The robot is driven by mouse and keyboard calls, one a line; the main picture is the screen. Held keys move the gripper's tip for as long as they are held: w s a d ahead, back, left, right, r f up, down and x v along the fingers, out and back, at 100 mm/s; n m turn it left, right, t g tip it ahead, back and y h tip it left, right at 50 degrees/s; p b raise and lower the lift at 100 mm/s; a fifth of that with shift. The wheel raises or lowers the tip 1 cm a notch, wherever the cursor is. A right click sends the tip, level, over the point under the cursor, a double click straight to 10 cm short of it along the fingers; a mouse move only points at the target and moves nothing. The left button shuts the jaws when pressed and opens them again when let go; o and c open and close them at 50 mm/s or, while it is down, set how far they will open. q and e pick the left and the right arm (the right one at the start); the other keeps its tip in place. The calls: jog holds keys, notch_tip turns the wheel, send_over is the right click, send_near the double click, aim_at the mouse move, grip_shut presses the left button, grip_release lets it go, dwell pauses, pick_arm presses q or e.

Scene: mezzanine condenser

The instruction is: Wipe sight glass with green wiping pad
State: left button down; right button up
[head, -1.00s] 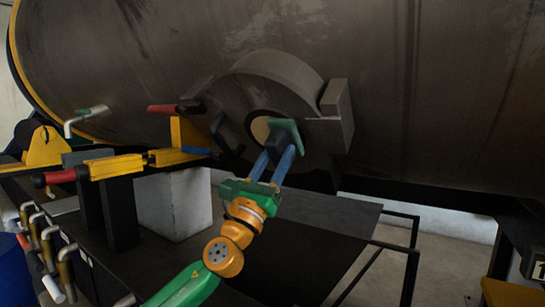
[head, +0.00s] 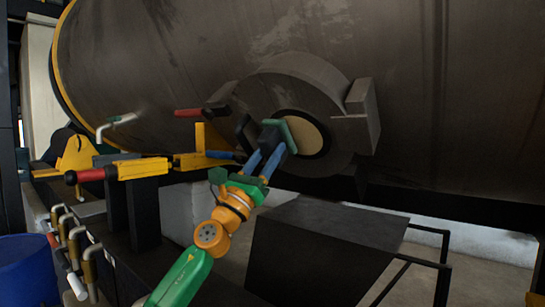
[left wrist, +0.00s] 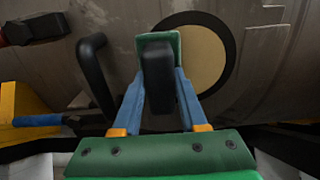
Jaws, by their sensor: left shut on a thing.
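The sight glass (head: 308,136) is a tan disc with a dark ring inside a thick grey round flange (head: 307,82) on the big tank; it also shows in the left wrist view (left wrist: 203,60). My left gripper (head: 268,147) is shut on the black handle (left wrist: 158,78) of the green wiping pad (head: 287,130). The pad (left wrist: 173,40) is upright at the left edge of the glass and covers part of it and the ring. I cannot tell whether it touches the glass. My right gripper is not in view.
A black curved handle (left wrist: 94,75) stands close left of the pad. Yellow valve gear with a red-ended lever (head: 90,175) lies left of my arm. A dark box-like surface (head: 320,245) is below right. The tank face right of the flange is clear.

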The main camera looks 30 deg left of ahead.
pick_arm(q)
jog(key=shift+s+f, duration=0.15)
jog(key=shift+f, duration=0.15)
jog(key=b+v, duration=0.2)
jog(key=v, duration=0.2)
jog(key=shift+s+f, duration=0.1)
jog(key=shift+f, duration=0.3)
jog(key=shift+s+b, duration=0.3)
jog(key=shift+b, duration=0.05)
jog(key=b+v, duration=0.2)
jog(key=v, duration=0.1)
